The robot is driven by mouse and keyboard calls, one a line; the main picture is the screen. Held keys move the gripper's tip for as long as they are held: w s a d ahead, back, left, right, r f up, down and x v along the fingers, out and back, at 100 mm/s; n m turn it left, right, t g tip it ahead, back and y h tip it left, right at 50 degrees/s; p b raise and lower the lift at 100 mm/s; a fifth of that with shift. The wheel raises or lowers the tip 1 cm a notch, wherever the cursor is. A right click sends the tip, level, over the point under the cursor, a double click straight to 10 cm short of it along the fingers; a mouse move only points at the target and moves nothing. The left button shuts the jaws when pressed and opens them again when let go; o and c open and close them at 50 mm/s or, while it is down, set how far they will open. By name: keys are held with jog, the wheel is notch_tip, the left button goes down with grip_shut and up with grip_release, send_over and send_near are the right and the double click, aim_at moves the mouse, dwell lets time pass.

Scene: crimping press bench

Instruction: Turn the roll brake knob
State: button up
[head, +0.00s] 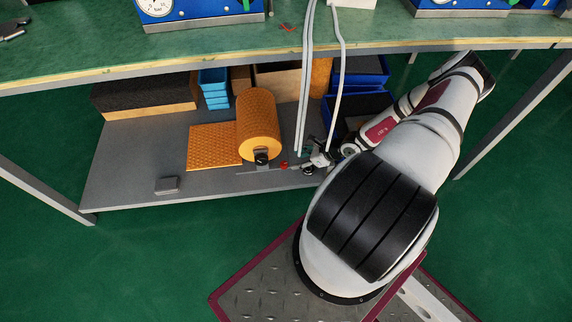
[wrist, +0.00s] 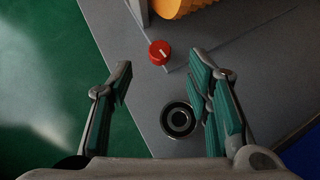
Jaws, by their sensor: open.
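The red roll brake knob (head: 284,165) sits near the front edge of the lower shelf, at the front right of the orange roll (head: 258,125). In the wrist view the knob (wrist: 160,52) is a small red cylinder with a pale mark on top. It lies beyond my fingertips, roughly centred between them and apart from both. My gripper (wrist: 163,82) is open and empty. In the head view my gripper (head: 305,163) is small, just right of the knob, and its fingers are hard to make out.
A dark ring-shaped round object (wrist: 178,119) lies on the shelf between my fingers in the wrist view. Blue bins (head: 360,72) stand right of the roll. Hanging pale cables (head: 305,80) pass close by. The workbench (head: 200,58) overhangs the lower shelf (head: 125,160); a small grey block (head: 167,185) lies front left.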

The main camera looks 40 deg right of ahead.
aim_at(283, 163)
jog(key=b+x, duration=0.2)
jog(key=x, duration=0.6)
jog(key=shift+b, duration=0.35)
jog(key=shift+a, duration=0.1)
grip_shut()
